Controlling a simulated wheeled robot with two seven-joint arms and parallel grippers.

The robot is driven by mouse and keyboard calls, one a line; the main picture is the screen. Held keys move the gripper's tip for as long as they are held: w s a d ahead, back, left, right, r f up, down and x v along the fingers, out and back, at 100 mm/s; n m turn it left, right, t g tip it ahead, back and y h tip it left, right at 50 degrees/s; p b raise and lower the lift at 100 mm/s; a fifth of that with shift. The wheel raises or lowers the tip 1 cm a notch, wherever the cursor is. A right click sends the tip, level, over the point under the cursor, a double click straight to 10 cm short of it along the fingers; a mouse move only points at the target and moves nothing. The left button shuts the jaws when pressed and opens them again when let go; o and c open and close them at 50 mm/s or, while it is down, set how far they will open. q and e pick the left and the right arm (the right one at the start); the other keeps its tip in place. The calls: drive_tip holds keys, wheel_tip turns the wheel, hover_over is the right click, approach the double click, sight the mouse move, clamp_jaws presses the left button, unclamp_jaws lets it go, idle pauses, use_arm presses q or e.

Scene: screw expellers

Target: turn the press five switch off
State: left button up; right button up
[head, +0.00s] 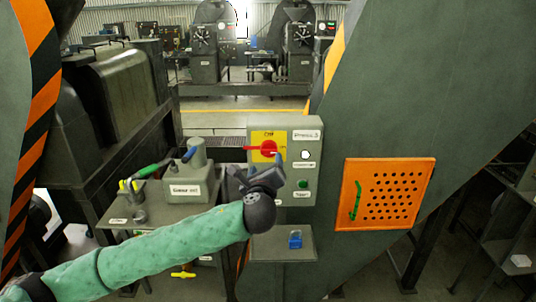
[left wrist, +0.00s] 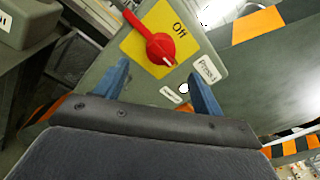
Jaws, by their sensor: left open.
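The Press 5 control box (head: 305,135) stands right of centre in the head view. Its red rotary switch (head: 266,149) sits on a yellow plate, with the handle lying about level and reaching out to the left. The Off label is above it, not in line with the handle. In the left wrist view, the red switch (left wrist: 158,47) is just beyond the fingertips, with a white mark at its lower right end. My left gripper (head: 263,165) is open and empty, just in front of and below the switch. The blue fingers (left wrist: 158,72) appear apart from it. My right gripper is not in view.
A white light (head: 305,155) and green button (head: 303,183) are on the same box. A shelf with a blue padlock (head: 295,240) is below. An orange perforated panel (head: 385,193) is at the right. A bench with a grey labelled box (head: 187,190) stands left.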

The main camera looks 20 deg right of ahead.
sight(268, 153)
use_arm(q)
drive_tip(key=shift+w+d+r+p, duration=0.15)
drive_tip(key=shift+w+d+p, duration=0.1)
drive_tip(key=shift+w+p, duration=0.25)
drive_tip(key=shift+w+d+r+p, duration=0.15)
drive_tip(key=shift+w+d+p, duration=0.15)
drive_tip(key=shift+w, duration=0.2)
drive_tip(key=p+x, duration=0.2)
drive_tip(key=x, duration=0.1)
drive_tip(key=shift+w+f, duration=0.1)
drive_tip(key=shift+w, duration=0.25)
drive_tip(key=shift+w+d+p, duration=0.3)
drive_tip(key=shift+w+p, duration=0.05)
drive_tip(key=shift+w, duration=0.2)
drive_tip(key=shift+w+f, duration=0.2)
drive_tip(key=shift+w, duration=0.1)
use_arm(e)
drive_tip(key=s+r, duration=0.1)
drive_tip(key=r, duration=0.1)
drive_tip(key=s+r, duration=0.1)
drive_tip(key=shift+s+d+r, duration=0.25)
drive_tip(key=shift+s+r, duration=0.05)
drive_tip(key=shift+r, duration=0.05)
use_arm(q)
drive_tip(key=c, duration=0.9)
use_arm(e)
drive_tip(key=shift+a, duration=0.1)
